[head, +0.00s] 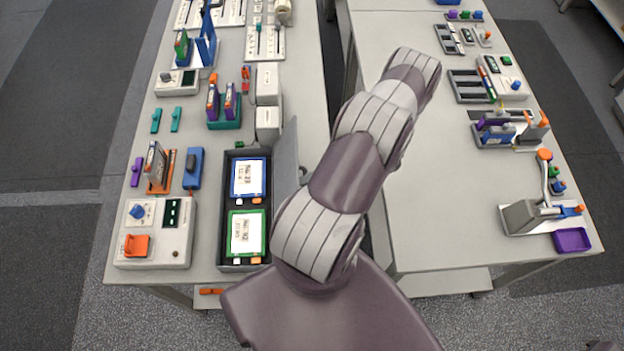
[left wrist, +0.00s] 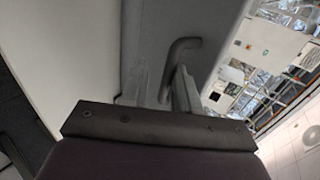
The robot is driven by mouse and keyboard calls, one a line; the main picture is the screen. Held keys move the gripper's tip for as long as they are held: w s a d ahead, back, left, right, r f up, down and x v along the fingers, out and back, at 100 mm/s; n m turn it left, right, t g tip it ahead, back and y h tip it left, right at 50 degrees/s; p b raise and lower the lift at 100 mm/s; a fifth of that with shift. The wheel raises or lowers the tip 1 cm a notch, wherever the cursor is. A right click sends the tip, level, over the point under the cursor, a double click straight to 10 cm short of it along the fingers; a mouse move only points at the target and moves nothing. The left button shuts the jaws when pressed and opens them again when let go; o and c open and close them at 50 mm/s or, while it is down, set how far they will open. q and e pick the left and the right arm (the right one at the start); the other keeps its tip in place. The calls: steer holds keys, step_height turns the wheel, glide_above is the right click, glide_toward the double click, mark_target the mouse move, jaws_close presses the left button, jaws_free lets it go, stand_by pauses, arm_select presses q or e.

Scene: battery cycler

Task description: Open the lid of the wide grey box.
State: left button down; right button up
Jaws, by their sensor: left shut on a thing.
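The wide grey box (head: 230,261) stands on the left table with its inside showing. Its grey lid (head: 286,158) is raised, standing steeply along the box's right side. In the left wrist view the lid (left wrist: 180,22) fills the upper middle, with a curved grey handle (left wrist: 184,46) on it. My left gripper (left wrist: 163,88) is shut on this handle; the exact contact is partly hidden by the fingers. In the head view my arm hides most of the gripper, right of the lid. My right gripper is not in view.
Inside the box lie a blue-framed pack (head: 248,178) and a green-framed pack (head: 246,233). A white device (head: 155,233) with an orange part stands left of the box. A blue part (head: 193,168) lies close by. The right table (head: 440,200) is bare on its near left part.

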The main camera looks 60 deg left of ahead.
arm_select(q)
steer(key=c, duration=1.2)
jaws_free()
steer(key=shift+d+f, duration=0.2)
steer(key=shift+f, duration=0.3)
steer(key=shift+o, duration=0.2)
steer(key=shift+w, duration=0.25)
steer(key=shift+s+r, duration=0.1)
steer(key=shift+r, duration=0.05)
steer(key=shift+a, duration=0.1)
